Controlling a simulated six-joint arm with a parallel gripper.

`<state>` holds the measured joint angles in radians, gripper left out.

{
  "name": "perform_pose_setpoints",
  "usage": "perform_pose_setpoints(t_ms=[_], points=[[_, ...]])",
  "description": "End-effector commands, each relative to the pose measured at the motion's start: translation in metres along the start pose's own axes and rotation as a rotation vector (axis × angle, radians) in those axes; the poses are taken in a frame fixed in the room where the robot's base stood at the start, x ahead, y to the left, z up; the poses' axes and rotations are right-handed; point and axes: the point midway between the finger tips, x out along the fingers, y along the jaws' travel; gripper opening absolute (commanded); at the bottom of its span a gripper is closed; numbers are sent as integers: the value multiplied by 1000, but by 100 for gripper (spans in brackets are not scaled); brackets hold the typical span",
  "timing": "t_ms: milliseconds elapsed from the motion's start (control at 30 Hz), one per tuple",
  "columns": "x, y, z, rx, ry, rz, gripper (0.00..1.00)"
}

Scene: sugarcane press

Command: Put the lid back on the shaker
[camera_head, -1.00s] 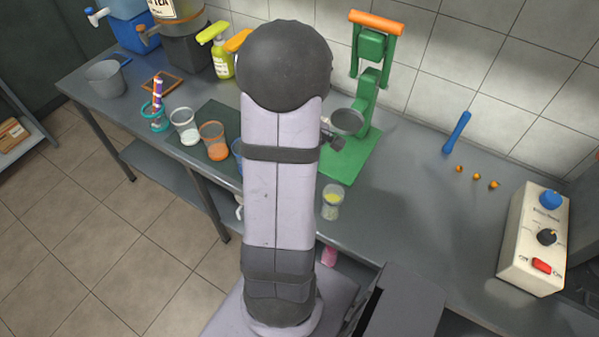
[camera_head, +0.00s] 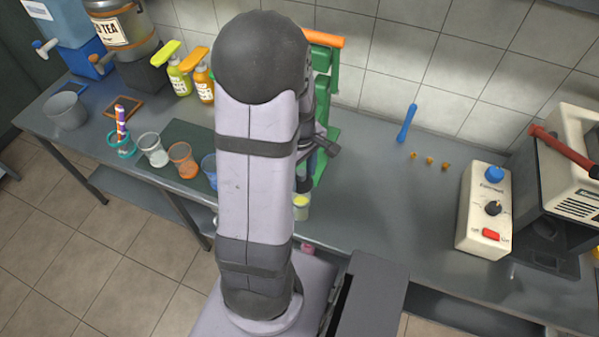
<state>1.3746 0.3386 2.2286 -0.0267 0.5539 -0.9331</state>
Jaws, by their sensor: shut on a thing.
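My gripper (camera_head: 305,180) is mostly hidden behind my own arm, and only dark wrist and finger parts show to the arm's right. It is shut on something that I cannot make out. It is low in front of the green press, just above a clear cup with yellow contents (camera_head: 301,207). I cannot tell whether it touches this cup. I cannot clearly identify the shaker or its lid; my arm covers the middle of the counter.
The green press (camera_head: 326,160) stands close behind my gripper. Left of my arm are a blue cup (camera_head: 209,171), an orange-rimmed cup (camera_head: 183,160) and a clear cup (camera_head: 153,150). A control box (camera_head: 484,213) stands at right. The counter (camera_head: 385,200) between is clear.

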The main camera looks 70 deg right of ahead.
Motion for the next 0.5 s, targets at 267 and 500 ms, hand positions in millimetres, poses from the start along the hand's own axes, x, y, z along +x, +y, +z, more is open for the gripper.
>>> perform_pose_setpoints(t_ms=[267, 500], points=[[12, 0, 0, 0, 0, 0, 25], [31, -1, 0, 0, 0, 0, 25]])
